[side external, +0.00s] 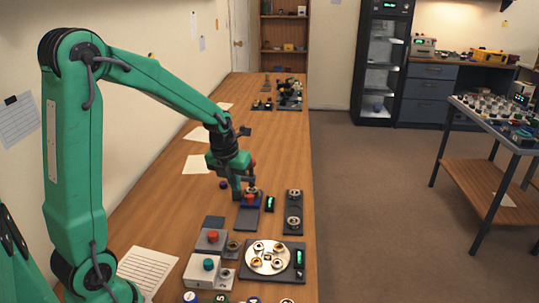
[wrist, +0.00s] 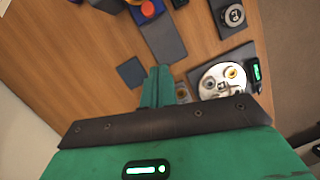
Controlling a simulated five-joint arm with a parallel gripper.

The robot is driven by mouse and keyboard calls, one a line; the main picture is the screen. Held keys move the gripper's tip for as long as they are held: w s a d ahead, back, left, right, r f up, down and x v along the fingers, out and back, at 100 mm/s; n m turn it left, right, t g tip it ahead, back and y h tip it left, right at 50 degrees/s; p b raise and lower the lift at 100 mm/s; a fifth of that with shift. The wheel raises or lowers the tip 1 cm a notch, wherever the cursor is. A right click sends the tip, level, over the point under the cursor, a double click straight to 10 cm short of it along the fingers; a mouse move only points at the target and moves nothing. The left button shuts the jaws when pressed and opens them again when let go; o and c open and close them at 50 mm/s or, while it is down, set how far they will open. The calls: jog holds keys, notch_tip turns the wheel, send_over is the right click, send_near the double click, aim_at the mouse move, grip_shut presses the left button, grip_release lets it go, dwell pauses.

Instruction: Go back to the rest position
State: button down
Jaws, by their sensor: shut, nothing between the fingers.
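My gripper (side external: 237,188) is shut and empty, pointing down over the wooden bench. In the side view it is close to a blue block with a red top (side external: 250,198); I cannot tell whether they touch. In the wrist view the closed green fingers (wrist: 157,86) have bare wood and a dark square pad (wrist: 131,72) beyond them. The blue block with the red top also shows at the top of the wrist view (wrist: 148,10).
A round silver tray with several rings (side external: 268,257) stands near the bench front. Boxes with a red knob (side external: 212,238) and a teal knob (side external: 207,266) are left of it. A dark plate with two round parts (side external: 293,211) lies right of my gripper. Bare wood (side external: 255,140) extends behind.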

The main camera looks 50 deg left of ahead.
jog(key=shift+d+r, duration=0.1)
jog(key=s+d+r+n+t, duration=0.1)
jog(key=s+d+r+n, duration=0.5)
jog(key=n, duration=0.9)
jog(key=s+d+r+n+t, duration=0.2)
jog(key=s+d+r+n, duration=0.4)
jog(key=s+n, duration=0.5)
jog(key=n, duration=0.4)
jog(key=shift+d+h, duration=0.15)
jog(key=shift+h, duration=0.25)
